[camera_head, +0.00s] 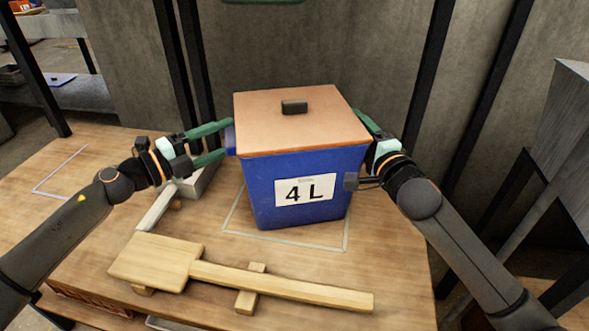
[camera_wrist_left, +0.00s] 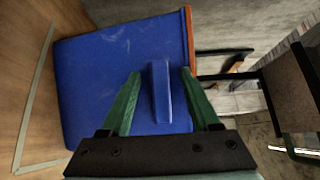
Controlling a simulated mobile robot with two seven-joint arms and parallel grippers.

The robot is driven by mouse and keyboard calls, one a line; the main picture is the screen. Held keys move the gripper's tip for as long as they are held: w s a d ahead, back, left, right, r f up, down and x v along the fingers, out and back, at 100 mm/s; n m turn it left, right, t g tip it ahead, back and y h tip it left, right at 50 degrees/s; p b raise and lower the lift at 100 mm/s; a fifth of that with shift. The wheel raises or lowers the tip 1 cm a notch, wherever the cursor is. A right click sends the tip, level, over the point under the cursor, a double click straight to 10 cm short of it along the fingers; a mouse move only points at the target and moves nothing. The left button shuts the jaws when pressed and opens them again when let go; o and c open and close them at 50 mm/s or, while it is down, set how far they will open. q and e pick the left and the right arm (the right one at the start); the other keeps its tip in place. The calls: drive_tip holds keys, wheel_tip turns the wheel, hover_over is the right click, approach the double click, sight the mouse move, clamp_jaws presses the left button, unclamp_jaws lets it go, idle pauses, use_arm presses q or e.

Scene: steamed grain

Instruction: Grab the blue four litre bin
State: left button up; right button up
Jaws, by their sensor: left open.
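The blue bin (camera_head: 258,192) stands upright on the wooden table, with a white "4 L" label and a flat orange-brown lid (camera_head: 330,120) with a dark knob. My left gripper (camera_head: 225,139) is open at the bin's left side, its green fingers on either side of the blue side handle (camera_head: 230,137). In the left wrist view, the handle (camera_wrist_left: 161,92) juts out between the open fingertips (camera_wrist_left: 161,80) from the bin's wall (camera_wrist_left: 95,85). My right gripper (camera_head: 366,127) is at the bin's right side; its fingertips are largely hidden behind the bin, so its opening is unclear.
A wooden mallet-like tool (camera_head: 285,285) lies in front of the bin on the table (camera_head: 80,215). A pale outline (camera_head: 345,236) surrounds the bin's base. A grey metal-looking scoop or box (camera_head: 195,183) lies left of the bin. Dark posts (camera_head: 430,80) and a concrete wall stand behind.

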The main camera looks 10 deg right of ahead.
use_arm(q)
drive_tip(key=shift+c, duration=0.4)
use_arm(e)
drive_tip(key=shift+c, duration=0.4)
use_arm(q)
clamp_jaws()
use_arm(e)
clamp_jaws()
idle(0.3)
use_arm(q)
drive_tip(key=shift+r, duration=0.3)
use_arm(e)
drive_tip(key=shift+r, duration=0.3)
